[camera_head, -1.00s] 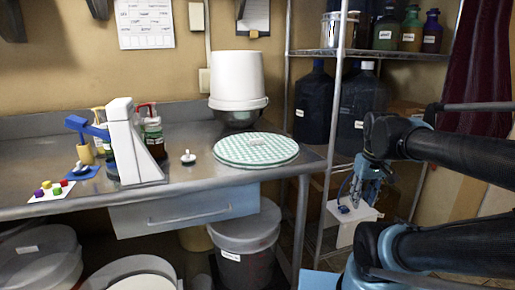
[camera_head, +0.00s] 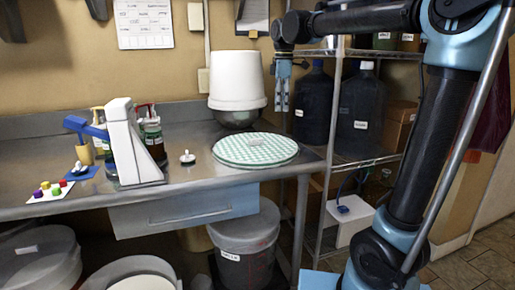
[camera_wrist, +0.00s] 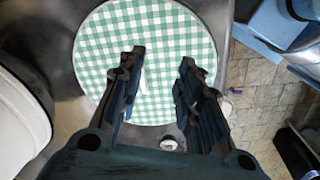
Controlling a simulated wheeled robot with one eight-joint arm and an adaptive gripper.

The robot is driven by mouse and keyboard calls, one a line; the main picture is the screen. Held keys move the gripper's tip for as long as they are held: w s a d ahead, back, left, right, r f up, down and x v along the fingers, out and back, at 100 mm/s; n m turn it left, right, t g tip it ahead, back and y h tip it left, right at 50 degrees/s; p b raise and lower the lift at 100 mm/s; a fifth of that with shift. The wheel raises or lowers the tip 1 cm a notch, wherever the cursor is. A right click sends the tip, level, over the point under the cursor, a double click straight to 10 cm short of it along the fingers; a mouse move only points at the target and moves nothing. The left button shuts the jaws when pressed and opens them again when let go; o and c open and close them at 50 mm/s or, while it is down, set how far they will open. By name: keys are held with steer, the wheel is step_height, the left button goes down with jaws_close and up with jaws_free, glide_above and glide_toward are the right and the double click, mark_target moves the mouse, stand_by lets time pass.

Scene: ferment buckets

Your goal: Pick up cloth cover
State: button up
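The cloth cover (camera_head: 255,149) is a round, flat, green-and-white checked disc on the right end of the steel counter. A small white tag-like piece (camera_head: 253,142) lies on its middle. In the wrist view the cloth cover (camera_wrist: 110,35) lies below my gripper (camera_wrist: 163,58), with part of it hidden behind the fingers. In the head view my gripper (camera_head: 283,106) points down, above and a little right of the cover, apart from it. Its fingers are spread with nothing between them.
A white bucket (camera_head: 237,80) stands upside down behind the cover, left of my gripper. A small white knobbed piece (camera_head: 188,157) sits left of the cover. A wire shelf (camera_head: 345,52) with dark jugs (camera_head: 313,100) stands to the right. A white dispenser (camera_head: 134,140) is further left.

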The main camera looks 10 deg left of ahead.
steer(key=a+r+n, duration=0.3)
steer(key=a+n, duration=0.1)
steer(key=a, duration=0.6)
glide_above(256, 144)
steer(key=w, duration=0.1)
steer(key=f, duration=1.1)
steer(key=shift+a+f, duration=0.2)
steer(key=shift+f, duration=0.15)
steer(key=shift+s+d+f, duration=0.1)
steer(key=shift+f, duration=2.95)
jaws_close()
